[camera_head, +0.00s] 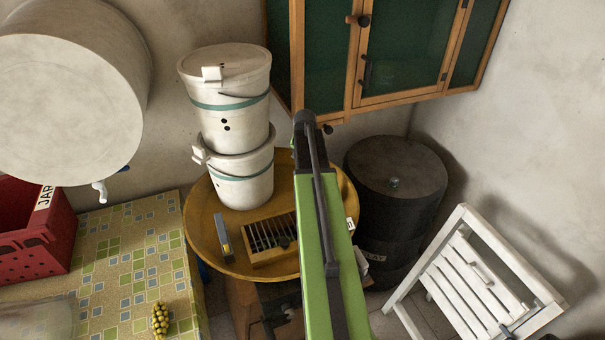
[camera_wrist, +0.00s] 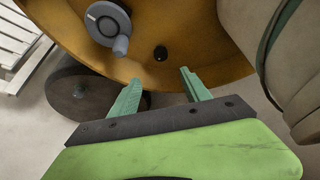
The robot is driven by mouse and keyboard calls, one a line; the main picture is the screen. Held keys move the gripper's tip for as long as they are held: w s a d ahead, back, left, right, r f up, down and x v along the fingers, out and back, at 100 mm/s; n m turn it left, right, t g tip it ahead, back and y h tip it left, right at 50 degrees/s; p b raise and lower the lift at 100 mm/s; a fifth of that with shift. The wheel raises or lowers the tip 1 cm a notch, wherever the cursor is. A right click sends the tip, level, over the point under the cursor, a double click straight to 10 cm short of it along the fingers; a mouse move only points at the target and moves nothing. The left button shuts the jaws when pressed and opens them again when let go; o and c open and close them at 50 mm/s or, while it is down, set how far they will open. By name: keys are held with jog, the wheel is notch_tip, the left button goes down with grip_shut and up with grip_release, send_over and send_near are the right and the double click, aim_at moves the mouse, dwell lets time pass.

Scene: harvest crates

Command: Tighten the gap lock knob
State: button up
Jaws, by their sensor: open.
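My gripper (camera_wrist: 160,78) is open and empty in the wrist view, its two green fingers spread apart. A small black round knob (camera_wrist: 161,53) shows on the yellow-brown surface just beyond the gap between the fingertips, apart from them. A grey dial with a pale mark and a stubby handle (camera_wrist: 107,22) sits to its upper left. I cannot tell from the labels which of the two is the gap lock knob. In the head view my green arm hides that area and most of my gripper.
A round yellow-brown table (camera_head: 197,235) carries stacked white buckets (camera_head: 232,105), a slatted wooden piece (camera_head: 268,253) and a grey bar-like tool (camera_head: 222,238). A black drum (camera_head: 395,172) and white folding chair (camera_head: 530,270) stand right. A green-doored cabinet (camera_head: 355,85) hangs above.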

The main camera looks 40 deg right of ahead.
jog(key=b+x, duration=1.6)
jog(key=x, duration=0.1)
jog(key=shift+w+f, duration=0.2)
jog(key=shift+w, duration=0.05)
jog(key=shift+r, duration=0.1)
